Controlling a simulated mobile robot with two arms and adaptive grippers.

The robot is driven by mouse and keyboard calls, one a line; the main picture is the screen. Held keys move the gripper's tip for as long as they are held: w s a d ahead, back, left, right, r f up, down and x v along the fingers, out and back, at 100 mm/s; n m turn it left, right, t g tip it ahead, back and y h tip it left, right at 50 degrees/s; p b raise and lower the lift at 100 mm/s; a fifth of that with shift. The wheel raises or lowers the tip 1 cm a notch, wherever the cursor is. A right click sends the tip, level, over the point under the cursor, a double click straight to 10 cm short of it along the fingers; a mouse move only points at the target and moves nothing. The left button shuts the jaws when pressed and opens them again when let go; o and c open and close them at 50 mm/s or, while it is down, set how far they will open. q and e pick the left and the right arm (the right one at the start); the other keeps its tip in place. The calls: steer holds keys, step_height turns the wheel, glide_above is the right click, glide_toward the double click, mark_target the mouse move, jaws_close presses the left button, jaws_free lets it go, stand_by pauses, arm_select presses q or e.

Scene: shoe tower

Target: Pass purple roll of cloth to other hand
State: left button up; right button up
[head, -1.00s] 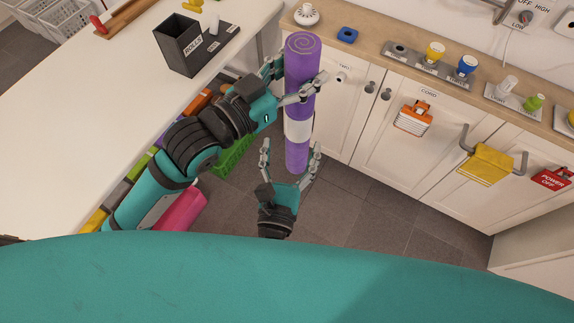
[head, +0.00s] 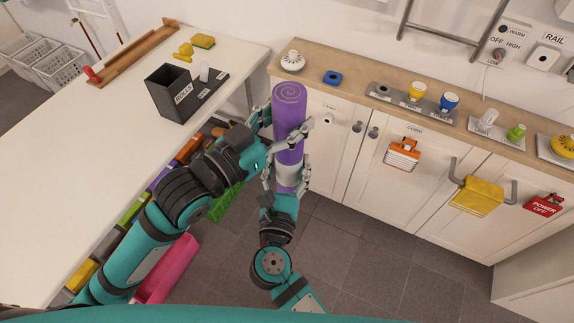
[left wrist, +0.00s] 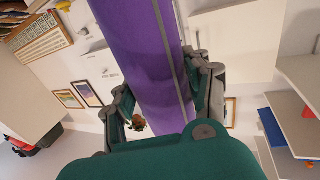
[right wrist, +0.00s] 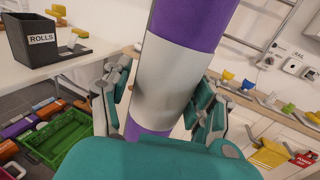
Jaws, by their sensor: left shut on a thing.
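The purple roll of cloth (head: 289,100) stands upright in the air, with a spiral top end and a white band (head: 287,176) around its lower part. My left gripper (head: 284,136) is shut on its purple middle; the left wrist view shows the roll (left wrist: 145,60) between the fingers. My right gripper (head: 286,180) is below the left one, with its fingers on either side of the white band. In the right wrist view the band (right wrist: 165,85) lies between the open fingers, and a gap shows beside the right finger. The roll's lower end is mostly hidden.
A white table (head: 90,150) is at the left, with a black ROLLS holder (head: 170,92) on it. A wooden-topped counter (head: 350,90) with white cabinets runs along the back. A green crate (right wrist: 60,135) and several coloured rolls are under the table. Floor at the right is clear.

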steer(key=c, duration=0.9)
arm_select(q)
steer(key=o, duration=1.2)
arm_select(e)
steer(key=shift+c, duration=0.5)
